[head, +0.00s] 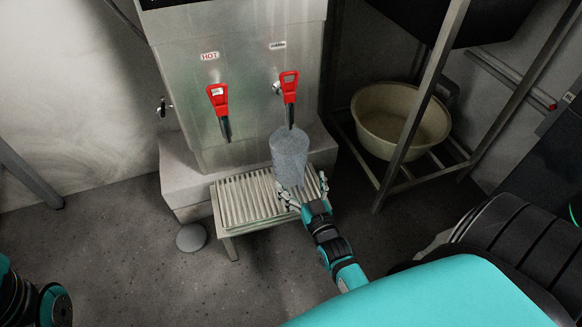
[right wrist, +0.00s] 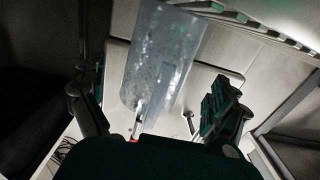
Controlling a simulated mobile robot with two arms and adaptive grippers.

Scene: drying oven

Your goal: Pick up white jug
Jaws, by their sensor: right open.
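The jug (head: 288,157) is a pale, translucent, speckled cylinder. It stands upright on the slatted drip stand (head: 240,203), below the right-hand red tap. My right gripper (head: 303,193) is low at the jug's near side, with its fingers spread. In the right wrist view, the jug (right wrist: 160,58) shows between the two open fingers of the right gripper (right wrist: 153,108), and I see gaps beside it. I cannot tell whether a finger touches it. Only a part of my left arm shows at the lower left of the head view, and its gripper is out of sight.
A steel dispenser (head: 240,60) rises behind the stand. Its red taps, left (head: 218,98) and right (head: 289,86), hang over the stand. A cream basin (head: 400,120) sits in a metal rack (head: 425,95) on the right. The floor (head: 120,250) at left is mostly clear.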

